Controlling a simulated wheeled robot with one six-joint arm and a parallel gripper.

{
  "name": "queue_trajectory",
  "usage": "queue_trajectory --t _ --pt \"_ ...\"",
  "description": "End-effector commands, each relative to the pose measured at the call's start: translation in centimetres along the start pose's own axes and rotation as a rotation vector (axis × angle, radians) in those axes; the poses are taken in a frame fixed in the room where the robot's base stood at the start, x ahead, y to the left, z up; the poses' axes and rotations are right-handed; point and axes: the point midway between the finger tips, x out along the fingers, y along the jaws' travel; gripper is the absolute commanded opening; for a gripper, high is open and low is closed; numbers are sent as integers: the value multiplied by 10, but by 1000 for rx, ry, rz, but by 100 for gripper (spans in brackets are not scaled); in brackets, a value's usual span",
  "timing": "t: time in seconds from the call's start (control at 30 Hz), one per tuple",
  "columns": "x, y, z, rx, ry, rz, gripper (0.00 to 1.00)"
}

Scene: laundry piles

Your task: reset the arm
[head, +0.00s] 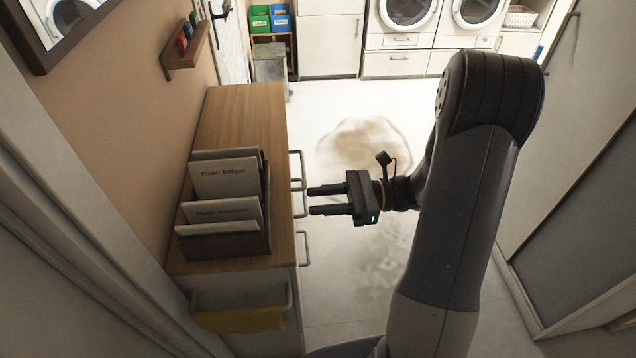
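My gripper (312,200) is at the middle of the head view, at the end of my bent arm (455,215). Its two dark fingers point left, toward the wooden-topped cabinet, and stand apart with a clear gap between them. Nothing shows between the fingers. The fingertips appear close to the handles on the cabinet's right side; I cannot tell whether they touch.
The cabinet (240,115) at left carries a file holder (240,245) with folders. A yellow cloth (240,320) hangs from its front bar. Washing machines (400,15) stand at the back. Pale floor lies between, with a brownish patch (362,145). A door (570,130) is at right.

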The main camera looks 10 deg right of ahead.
Motion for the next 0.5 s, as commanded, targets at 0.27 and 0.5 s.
queue_trajectory --t 0.27,0.5 --pt "25 0 1 1 -1 4 33" --pt "65 1 2 2 0 5 33"
